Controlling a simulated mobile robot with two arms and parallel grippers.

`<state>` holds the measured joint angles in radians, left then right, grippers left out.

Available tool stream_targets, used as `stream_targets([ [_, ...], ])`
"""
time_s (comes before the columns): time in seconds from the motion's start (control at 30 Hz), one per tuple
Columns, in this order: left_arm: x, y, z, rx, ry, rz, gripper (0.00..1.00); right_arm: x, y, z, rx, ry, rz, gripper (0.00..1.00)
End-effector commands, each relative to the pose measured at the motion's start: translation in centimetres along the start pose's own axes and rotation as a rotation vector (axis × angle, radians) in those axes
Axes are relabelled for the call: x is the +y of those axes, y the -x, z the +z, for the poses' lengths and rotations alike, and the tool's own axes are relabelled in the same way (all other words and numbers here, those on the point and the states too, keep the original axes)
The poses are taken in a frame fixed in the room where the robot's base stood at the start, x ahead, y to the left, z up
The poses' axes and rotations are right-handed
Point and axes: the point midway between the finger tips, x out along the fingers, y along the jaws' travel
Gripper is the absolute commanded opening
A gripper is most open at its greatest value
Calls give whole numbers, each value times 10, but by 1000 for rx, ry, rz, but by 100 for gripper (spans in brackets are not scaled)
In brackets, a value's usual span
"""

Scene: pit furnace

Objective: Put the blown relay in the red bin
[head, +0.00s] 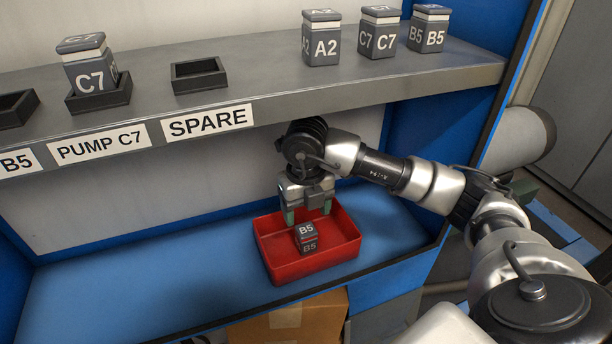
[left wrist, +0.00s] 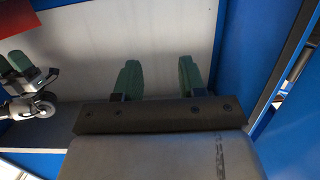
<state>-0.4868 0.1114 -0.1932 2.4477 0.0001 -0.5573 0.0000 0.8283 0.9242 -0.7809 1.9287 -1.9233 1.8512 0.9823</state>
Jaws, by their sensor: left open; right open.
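A dark grey relay marked B5 (head: 307,238) lies inside the red bin (head: 268,262), on the blue lower shelf. A red band shows on it between its two B5 labels. My right gripper (head: 308,213) is over the back part of the bin, pointing down, its green fingertips apart on either side above the relay. It is open and holds nothing. My left gripper (left wrist: 158,80) shows only in the left wrist view, open and empty, with its green fingers apart in front of a pale panel.
On the grey upper shelf stand relays A2 (head: 322,40), C7 (head: 380,32) and B5 (head: 429,30). Another C7 relay (head: 90,68) sits in the PUMP C7 socket (head: 100,96). The SPARE socket (head: 199,75) and the B5 socket (head: 14,109) are empty.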

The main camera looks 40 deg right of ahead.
Motion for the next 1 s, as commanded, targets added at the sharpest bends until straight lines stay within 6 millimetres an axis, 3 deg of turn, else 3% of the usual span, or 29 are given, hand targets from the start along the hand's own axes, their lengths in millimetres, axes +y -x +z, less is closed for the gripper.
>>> stream_targets([
  [0.2, -6, 14, 31, -266, -1, -15, 40, 0, 41, 0, -3, 1, 0, 68],
  [0.4, -10, 28, 53, -440, 0, -26, 40, 0, 64, 0, -2, 0, 0, 68],
  [1.0, -11, 35, 63, -519, 1, -31, 40, 0, 73, 0, 0, 0, -1, 68],
])
